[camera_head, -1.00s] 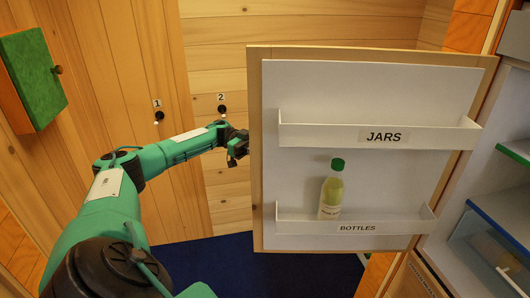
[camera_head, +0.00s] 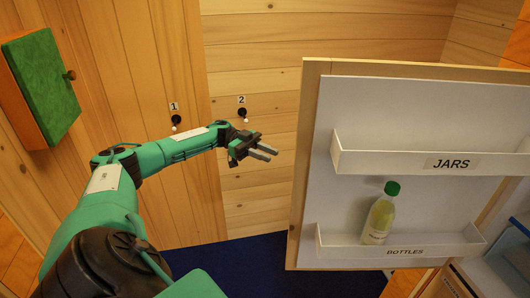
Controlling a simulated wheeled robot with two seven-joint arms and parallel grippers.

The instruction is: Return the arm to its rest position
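My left arm reaches in from the left, and its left gripper (camera_head: 264,152) hangs in the air in front of the plank wall. Its two grey fingers point right and stand a little apart, with nothing between them. The gripper is to the left of the open fridge door (camera_head: 308,120), with a visible gap between them. My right gripper is not in view.
The door's upper shelf is marked JARS (camera_head: 390,162) and looks empty. The lower shelf, marked BOTTLES (camera_head: 345,252), holds a green-capped bottle (camera_head: 379,215). Hooks numbered 1 (camera_head: 176,121) and 2 (camera_head: 242,114) are on the wall. A green cabinet (camera_head: 42,85) hangs at left.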

